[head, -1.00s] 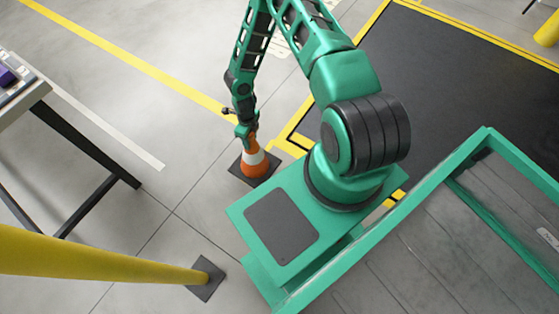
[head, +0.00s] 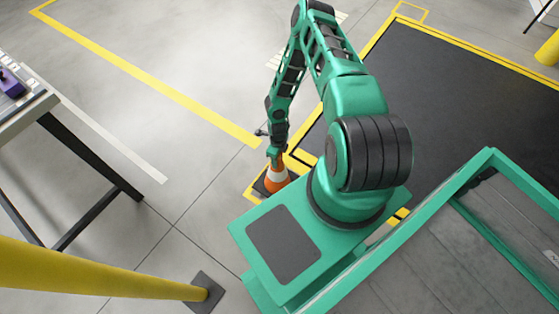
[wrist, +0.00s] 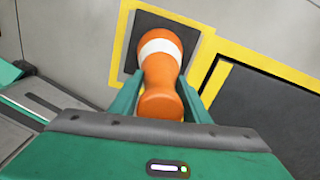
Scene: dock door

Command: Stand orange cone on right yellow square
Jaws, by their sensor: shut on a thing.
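The orange cone (head: 278,181) with a white band and dark square base is upright in the head view, in front of my base's green deck. My gripper (head: 276,154) is above it, shut on its top. In the wrist view the cone (wrist: 160,73) sits between the fingers of my gripper (wrist: 160,104). The yellow square (wrist: 120,42), a painted outline on the floor, shows around the dark base there. Part of this outline (head: 250,193) shows left of the base in the head view. I cannot tell whether the base touches the floor.
A dark mat area (head: 450,90) with a yellow border lies to the right. A yellow post (head: 100,277) crosses the lower left. A table (head: 25,116) stands at the left edge. Open grey floor (head: 170,135) lies between the table and the cone.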

